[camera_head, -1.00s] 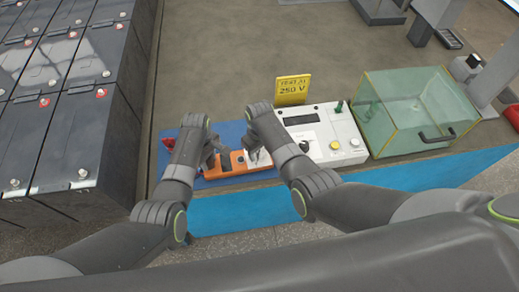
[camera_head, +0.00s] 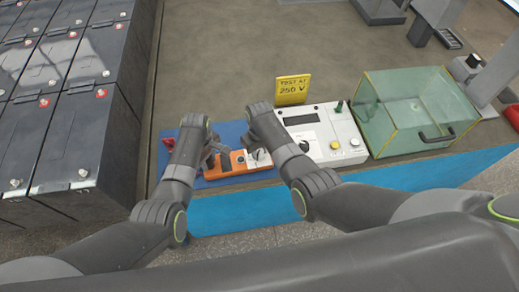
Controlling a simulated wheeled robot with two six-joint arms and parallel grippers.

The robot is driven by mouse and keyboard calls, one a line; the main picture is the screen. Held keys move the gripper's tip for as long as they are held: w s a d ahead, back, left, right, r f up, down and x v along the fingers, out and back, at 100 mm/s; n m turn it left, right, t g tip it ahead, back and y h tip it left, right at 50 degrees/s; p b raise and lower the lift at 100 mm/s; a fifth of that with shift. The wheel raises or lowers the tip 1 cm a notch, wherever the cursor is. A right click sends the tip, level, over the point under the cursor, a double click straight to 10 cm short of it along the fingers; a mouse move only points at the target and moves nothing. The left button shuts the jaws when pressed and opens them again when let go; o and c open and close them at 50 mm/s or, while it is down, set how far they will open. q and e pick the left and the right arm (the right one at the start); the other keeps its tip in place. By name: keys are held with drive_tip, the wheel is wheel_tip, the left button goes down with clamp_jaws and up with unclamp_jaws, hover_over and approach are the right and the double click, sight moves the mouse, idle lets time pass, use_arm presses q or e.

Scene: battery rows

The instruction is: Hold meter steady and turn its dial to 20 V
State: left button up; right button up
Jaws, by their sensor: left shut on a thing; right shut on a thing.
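The orange meter (camera_head: 213,173) lies on a blue mat (camera_head: 231,133) on the bench. Its dark display or panel shows near its middle, and its dial is at its right part, mostly hidden by my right gripper. My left gripper (camera_head: 214,159) is at the meter's left-middle part and is shut on the meter. My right gripper (camera_head: 258,157) is over the meter's right end and is shut on the dial. The dial's setting is too small to read.
A white tester (camera_head: 322,128) with a yellow 250 V sign (camera_head: 292,90) stands just right. A clear green box (camera_head: 412,112) is further right. Black batteries (camera_head: 85,130) fill the left. A red object (camera_head: 168,143) lies at the mat's left edge.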

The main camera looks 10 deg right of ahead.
drive_tip(key=m, duration=0.6)
drive_tip(key=shift+m, duration=0.4)
drive_tip(key=m, duration=0.3)
drive_tip(key=shift+m, duration=0.4)
drive_tip(key=m, duration=0.3)
drive_tip(key=shift+m, duration=0.3)
drive_tip(key=m, duration=0.4)
drive_tip(key=shift+m, duration=2.3)
drive_tip(key=o, duration=1)
